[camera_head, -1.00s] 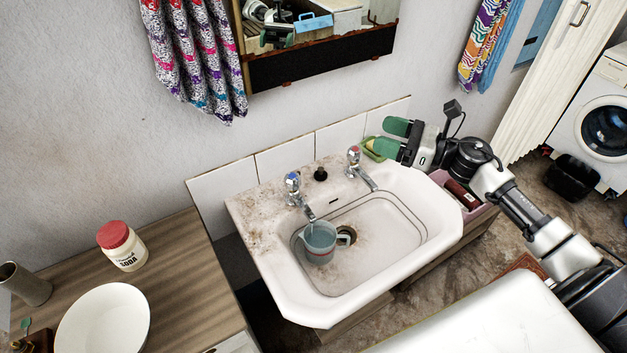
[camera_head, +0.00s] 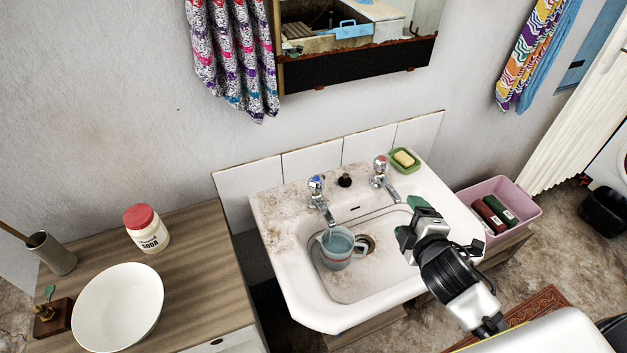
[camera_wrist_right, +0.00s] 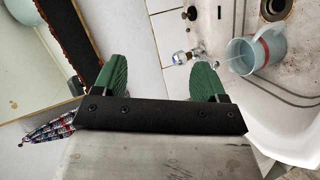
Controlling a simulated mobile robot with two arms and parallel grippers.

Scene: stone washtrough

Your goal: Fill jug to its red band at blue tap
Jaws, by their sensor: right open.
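The pale blue jug (camera_head: 337,248) stands in the sink basin under the spout of the blue-marked tap (camera_head: 319,200). In the right wrist view, the jug (camera_wrist_right: 252,54) shows its red band (camera_wrist_right: 262,50) and handle. The water level and whether water runs are too small to tell. The blue tap also shows in the wrist view (camera_wrist_right: 186,56). My right gripper (camera_head: 408,222), with green fingers, is over the right side of the sink, apart from jug and taps. It is open and empty, as the wrist view (camera_wrist_right: 160,80) shows. My left gripper is not in view.
A red-marked tap (camera_head: 382,175) stands right of a black knob (camera_head: 345,180). A green soap dish (camera_head: 405,161) sits on the sink's back right corner. A pink tub (camera_head: 525,210) is to the right. The left counter holds a soda jar (camera_head: 147,232) and white bowl (camera_head: 115,305).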

